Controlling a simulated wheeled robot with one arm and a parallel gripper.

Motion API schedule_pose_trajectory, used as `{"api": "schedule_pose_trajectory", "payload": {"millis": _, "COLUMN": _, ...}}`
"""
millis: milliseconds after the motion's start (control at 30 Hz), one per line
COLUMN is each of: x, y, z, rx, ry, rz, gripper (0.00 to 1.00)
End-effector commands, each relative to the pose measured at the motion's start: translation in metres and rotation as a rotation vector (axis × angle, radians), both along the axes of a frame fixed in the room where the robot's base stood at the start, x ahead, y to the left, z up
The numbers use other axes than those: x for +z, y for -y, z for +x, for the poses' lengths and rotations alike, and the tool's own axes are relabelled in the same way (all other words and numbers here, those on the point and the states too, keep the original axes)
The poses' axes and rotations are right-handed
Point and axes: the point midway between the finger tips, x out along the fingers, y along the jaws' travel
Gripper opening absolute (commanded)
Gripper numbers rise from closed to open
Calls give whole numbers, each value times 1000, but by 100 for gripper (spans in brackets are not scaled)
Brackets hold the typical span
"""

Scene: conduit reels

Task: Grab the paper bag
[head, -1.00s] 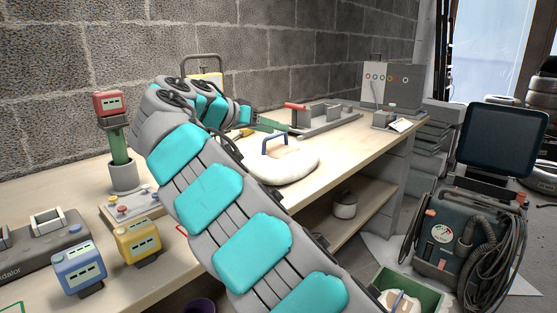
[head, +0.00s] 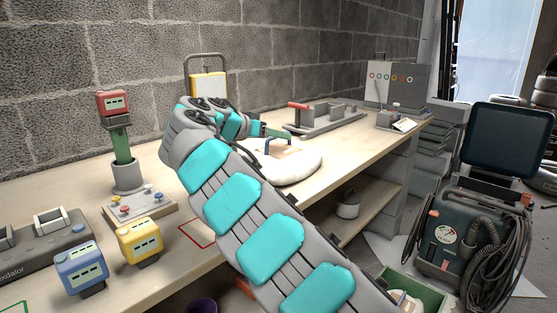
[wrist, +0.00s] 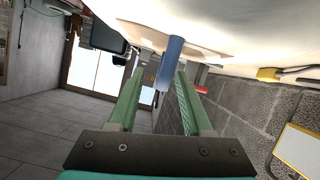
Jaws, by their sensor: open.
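A pale tan, paper-like piece with a blue handle (head: 283,151) lies on a round white base (head: 298,172) on the bench; it is the closest match I see to the paper bag. The tan piece also shows in the wrist view (wrist: 205,46), where the blue handle (wrist: 170,62) stands between my fingers. My gripper (head: 277,132) is open at the handle, its green fingers on either side. In the wrist view, my gripper (wrist: 164,80) shows a gap beside the handle. My arm hides part of the base in the head view.
Yellow (head: 139,240), blue (head: 82,268) and red (head: 113,103) blocks stand at the left. A grey tray with a red handle (head: 325,120) lies behind the white base. A grey case (head: 398,84) stands at the bench's far end. A green crate (head: 420,290) is below.

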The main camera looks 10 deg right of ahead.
Motion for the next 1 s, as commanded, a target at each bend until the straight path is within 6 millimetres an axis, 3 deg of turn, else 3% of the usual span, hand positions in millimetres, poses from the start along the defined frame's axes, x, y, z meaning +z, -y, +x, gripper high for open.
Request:
{"api": "schedule_pose_trajectory", "payload": {"millis": 300, "x": -5, "y": 7, "z": 6, "rx": 2, "ry": -1, "rz": 1, "gripper": 49}}
{"api": "schedule_pose_trajectory", "payload": {"millis": 733, "x": -5, "y": 7, "z": 6, "rx": 1, "ry": -1, "rz": 1, "gripper": 0}}
{"api": "schedule_pose_trajectory", "payload": {"millis": 1000, "x": -5, "y": 7, "z": 6, "rx": 1, "ry": -1, "rz": 1, "gripper": 0}}
